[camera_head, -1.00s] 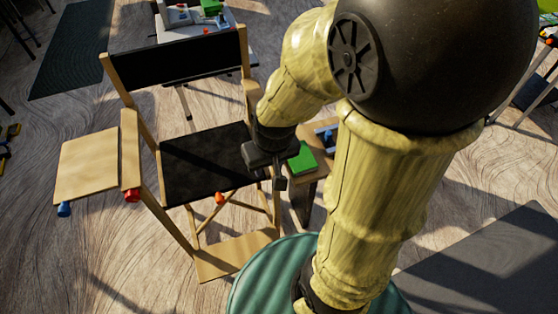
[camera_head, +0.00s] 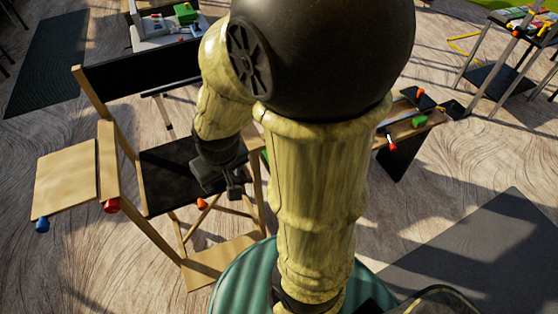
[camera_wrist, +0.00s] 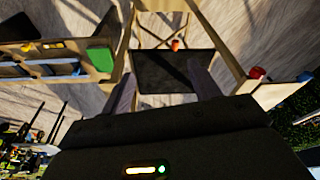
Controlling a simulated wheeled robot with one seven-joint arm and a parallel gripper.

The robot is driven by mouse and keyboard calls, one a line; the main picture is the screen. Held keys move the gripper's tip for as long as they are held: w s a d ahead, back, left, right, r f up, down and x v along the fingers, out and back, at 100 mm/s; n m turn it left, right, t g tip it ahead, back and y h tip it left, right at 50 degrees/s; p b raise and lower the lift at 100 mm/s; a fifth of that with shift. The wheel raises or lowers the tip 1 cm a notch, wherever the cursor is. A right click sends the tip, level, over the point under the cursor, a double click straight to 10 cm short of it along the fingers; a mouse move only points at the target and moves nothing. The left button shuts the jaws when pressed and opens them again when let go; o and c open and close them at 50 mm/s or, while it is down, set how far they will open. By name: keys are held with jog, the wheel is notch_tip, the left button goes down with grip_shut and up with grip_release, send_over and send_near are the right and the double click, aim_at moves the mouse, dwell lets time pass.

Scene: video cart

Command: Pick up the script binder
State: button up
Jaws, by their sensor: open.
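I cannot tell for sure which thing is the script binder. A flat green block (camera_wrist: 100,59) lies on the wooden side surface (camera_wrist: 103,76) left of the chair in the wrist view and may be it; my arm mostly hides that area in the head view. My gripper (camera_head: 236,191) is beside the right edge of the folding chair's black seat (camera_head: 172,178) in the head view. In the wrist view my gripper (camera_wrist: 162,84) has its two fingers apart, with the black seat showing between them. It holds nothing visible.
The chair's wooden side tray (camera_head: 66,180) juts out left. A wooden tray (camera_head: 408,126) with a green piece (camera_head: 417,121) and a red-tipped item (camera_head: 391,144) shows right of my arm. A cart (camera_head: 166,30) stands behind the chair.

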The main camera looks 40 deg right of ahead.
jog(key=o, duration=0.7)
jog(key=w+d+f+b, duration=0.2)
jog(key=f, duration=0.1)
jog(key=w+d+f+t+b, duration=0.1)
jog(key=w+d+f+b, duration=0.1)
jog(key=d+f, duration=0.1)
jog(key=w+d+f+t+h+b, duration=0.1)
jog(key=w+d+f+b, duration=0.1)
jog(key=f, duration=0.3)
jog(key=shift+d+f+b, duration=0.2)
jog(key=shift+d+b, duration=0.35)
jog(key=shift+d, duration=0.1)
jog(key=shift+o, duration=0.2)
jog(key=w+d+f+t+b, duration=0.3)
jog(key=d+f+b, duration=0.55)
jog(key=f, duration=0.35)
jog(key=s+d+f+m+t+h+b, duration=0.1)
jog(key=s+d+f+t+b, duration=0.25)
jog(key=d+f+b, duration=0.35)
jog(key=s+d+f+m+t+h+b, duration=0.2)
jog(key=d+f+t+b, duration=0.35)
jog(key=f, duration=0.45)
jog(key=shift+g, duration=0.5)
jog(key=b+x, duration=0.1)
jog(key=x, duration=1)
jog(key=shift+w+r+b, duration=0.1)
jog(key=shift+w+b, duration=0.2)
jog(key=shift+w, duration=0.05)
